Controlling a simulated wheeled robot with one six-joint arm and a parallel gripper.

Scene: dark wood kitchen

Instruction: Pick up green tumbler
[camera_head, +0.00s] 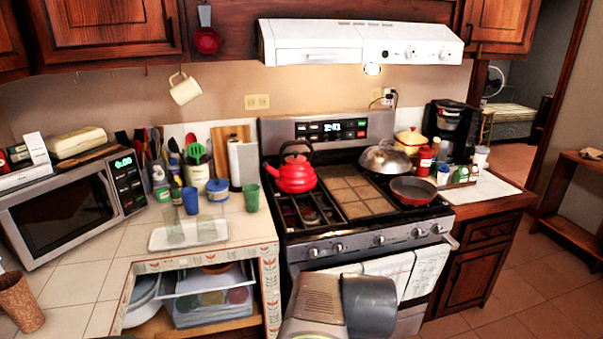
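The green tumbler (252,197) stands upright on the tiled counter (95,262), just left of the stove. A blue-grey tumbler (190,201) stands to its left, and a blue container (217,190) is between them, slightly farther back. Part of my arm shows at the bottom centre, in front of the stove. My gripper's fingers are not visible, and nothing of mine touches the tumbler.
A white tray (157,243) with clear glasses lies in front of the tumblers. The stove (375,234) carries a red kettle (295,175) close on the right. An open shelf is below the counter.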

